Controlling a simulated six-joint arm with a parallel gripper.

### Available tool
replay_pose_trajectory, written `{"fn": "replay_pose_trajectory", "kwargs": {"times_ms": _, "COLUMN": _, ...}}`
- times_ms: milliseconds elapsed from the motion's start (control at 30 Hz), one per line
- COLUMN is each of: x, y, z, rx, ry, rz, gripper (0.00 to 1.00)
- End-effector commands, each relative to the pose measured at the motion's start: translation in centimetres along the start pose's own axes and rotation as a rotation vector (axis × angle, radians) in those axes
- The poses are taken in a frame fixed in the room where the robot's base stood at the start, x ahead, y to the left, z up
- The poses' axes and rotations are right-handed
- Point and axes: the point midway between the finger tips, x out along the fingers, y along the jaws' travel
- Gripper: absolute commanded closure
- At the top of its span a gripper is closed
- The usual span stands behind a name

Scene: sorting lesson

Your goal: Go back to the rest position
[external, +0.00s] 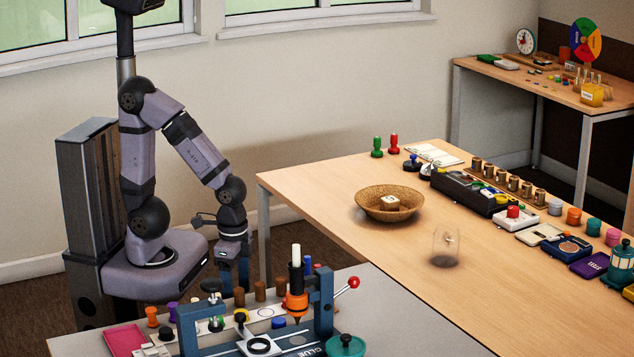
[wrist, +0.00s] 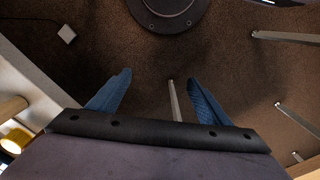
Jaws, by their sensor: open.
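My gripper (external: 234,274) hangs low beside my base in the external view, pointing down, left of the wooden table and behind the grey work table. Its lower end is partly hidden by things on the grey table. In the wrist view, the two blue fingers of my gripper (wrist: 158,92) stand wide apart with nothing between them.
The wooden table (external: 340,185) holds a wicker bowl (external: 372,208) with a small block, a clear glass (external: 446,243) and several stamps and jars. The grey table (external: 405,325) in front carries a blue fixture (external: 325,300) and small pieces. A side table (external: 500,73) stands at back right.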

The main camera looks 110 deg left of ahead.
Motion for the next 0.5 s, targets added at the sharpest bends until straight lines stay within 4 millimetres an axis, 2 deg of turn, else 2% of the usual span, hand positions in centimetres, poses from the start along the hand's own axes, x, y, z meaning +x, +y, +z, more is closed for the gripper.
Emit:
{"fn": "replay_pose_trajectory", "kwargs": {"times_ms": 33, "x": -3.2, "y": 0.0, "z": 0.0, "rx": 0.000, "ry": 0.000, "rz": 0.000, "gripper": 0.28}}
{"fn": "replay_pose_trajectory", "kwargs": {"times_ms": 500, "x": -17.1, "y": 0.0, "z": 0.0, "rx": -0.001, "ry": 0.000, "rz": 0.000, "gripper": 0.28}}
